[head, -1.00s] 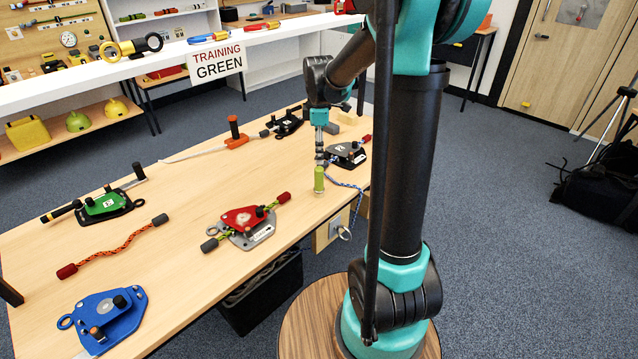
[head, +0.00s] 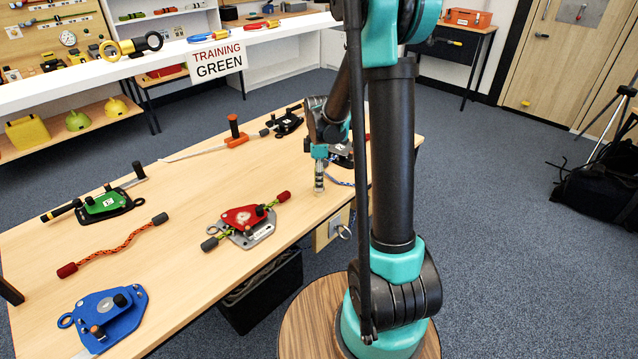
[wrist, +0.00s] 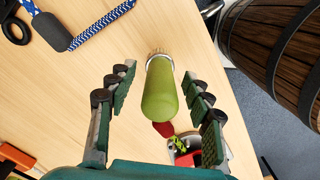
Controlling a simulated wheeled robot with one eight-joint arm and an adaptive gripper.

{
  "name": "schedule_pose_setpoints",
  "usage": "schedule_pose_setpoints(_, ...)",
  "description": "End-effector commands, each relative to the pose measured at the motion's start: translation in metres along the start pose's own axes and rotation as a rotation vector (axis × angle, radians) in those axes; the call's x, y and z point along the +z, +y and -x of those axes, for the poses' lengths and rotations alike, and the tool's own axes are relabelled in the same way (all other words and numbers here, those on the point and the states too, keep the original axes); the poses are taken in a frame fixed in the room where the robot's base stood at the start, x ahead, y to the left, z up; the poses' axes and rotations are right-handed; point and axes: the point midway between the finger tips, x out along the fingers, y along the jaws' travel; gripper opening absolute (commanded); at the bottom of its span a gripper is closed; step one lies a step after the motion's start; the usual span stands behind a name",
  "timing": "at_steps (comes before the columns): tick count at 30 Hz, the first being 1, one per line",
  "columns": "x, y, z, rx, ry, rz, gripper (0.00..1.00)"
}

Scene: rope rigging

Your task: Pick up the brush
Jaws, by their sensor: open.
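My gripper (wrist: 159,76) is open, with one finger on each side of the brush and a visible gap on both sides. In the head view my gripper (head: 319,172) points down near the table's right edge and largely covers the brush.
The wooden table (head: 180,195) carries a red pulley device (head: 245,220), a blue one (head: 103,315), a green one (head: 105,203) and an orange-handled tool (head: 236,138). A blue-white rope (wrist: 100,25) lies close to the brush. Bare tabletop shows left of my gripper.

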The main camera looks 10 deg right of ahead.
Motion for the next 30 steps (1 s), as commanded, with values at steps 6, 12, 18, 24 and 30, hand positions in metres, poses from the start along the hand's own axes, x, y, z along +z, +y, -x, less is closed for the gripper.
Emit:
schedule_pose_setpoints(6, 0.0, 0.0001, 0.0002, 0.0, 0.0, 0.0, 0.45)
schedule_pose_setpoints(12, 0.0, 0.0001, 0.0004, 0.0, 0.0, 0.0, 0.2)
schedule_pose_setpoints(18, 0.0, 0.0001, 0.0004, 0.0, 0.0, 0.0, 0.0)
schedule_pose_setpoints(24, -0.0001, 0.0001, 0.0005, 0.0, 0.0, 0.0, 0.0)
schedule_pose_setpoints(30, -0.0001, 0.0004, 0.005, 0.0, 0.0, 0.0, 0.0)
